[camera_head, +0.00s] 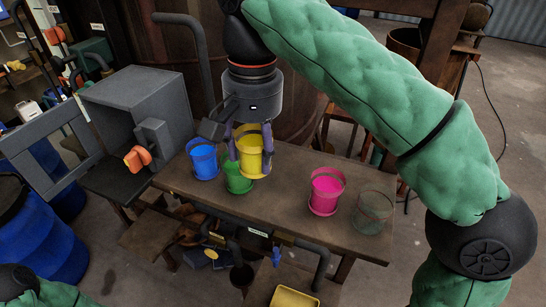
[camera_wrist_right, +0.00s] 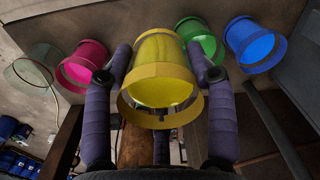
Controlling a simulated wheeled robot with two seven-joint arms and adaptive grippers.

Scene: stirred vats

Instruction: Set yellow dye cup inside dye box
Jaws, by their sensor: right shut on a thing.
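The yellow dye cup (camera_head: 250,159) is between the fingers of my right gripper (camera_head: 247,148), which is shut on it. The cup is roughly upright and appears raised over the table, overlapping part of the green cup (camera_head: 238,181). In the right wrist view the yellow cup (camera_wrist_right: 160,72) fills the space between the two purple fingers (camera_wrist_right: 160,88). The dye box is the grey box (camera_head: 150,95) at the left of the table; its door (camera_head: 45,150) stands open to the left. The box's inside is partly hidden. My left gripper is not visible.
A blue cup (camera_head: 203,160) stands between the box and the green cup. A pink cup (camera_head: 325,191) and a clear empty cup (camera_head: 372,213) stand to the right on the brown table (camera_head: 285,195). Blue barrels (camera_head: 45,240) are at the lower left. Table room lies between green and pink.

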